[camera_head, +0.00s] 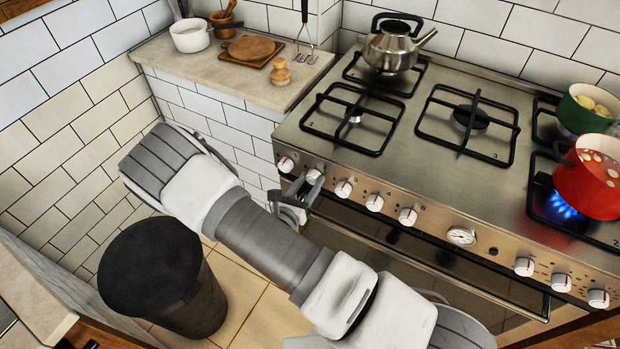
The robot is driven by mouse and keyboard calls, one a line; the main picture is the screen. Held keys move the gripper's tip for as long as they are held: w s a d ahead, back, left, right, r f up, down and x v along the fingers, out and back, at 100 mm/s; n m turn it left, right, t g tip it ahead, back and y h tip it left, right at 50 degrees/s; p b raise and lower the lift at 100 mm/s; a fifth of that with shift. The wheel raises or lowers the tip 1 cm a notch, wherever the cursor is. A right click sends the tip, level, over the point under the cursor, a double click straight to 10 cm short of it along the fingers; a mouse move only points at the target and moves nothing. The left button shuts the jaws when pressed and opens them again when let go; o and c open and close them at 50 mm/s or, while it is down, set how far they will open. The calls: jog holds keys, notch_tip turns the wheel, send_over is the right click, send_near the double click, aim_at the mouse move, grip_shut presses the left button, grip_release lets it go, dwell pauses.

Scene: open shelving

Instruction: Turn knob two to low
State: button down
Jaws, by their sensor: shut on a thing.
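A row of white-faced knobs with red marks runs along the front panel of the stove (400,175). My gripper (305,186) reaches the panel from below left, and its fingers are shut on the second knob from the left (315,176). The fingers partly hide this knob, and I cannot tell its exact setting. The first knob (286,163) is just to its left and the third knob (343,189) to its right, both clear of the fingers. The numbers beside the knobs are too small to read surely.
A blue flame burns under a red pot (588,178) at the right. A green pot (588,108) and a steel kettle (393,50) stand behind. The counter (185,65) holds a white pan and wooden items.

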jog(key=shift+n+p, duration=0.45)
jog(key=shift+n, duration=0.95)
jog(key=shift+c, duration=1.8)
grip_release()
jog(key=shift+s+a, duration=0.1)
jog(key=v, duration=1.7)
jog(key=shift+a+h+p, duration=0.25)
jog(key=shift+h+p, duration=0.05)
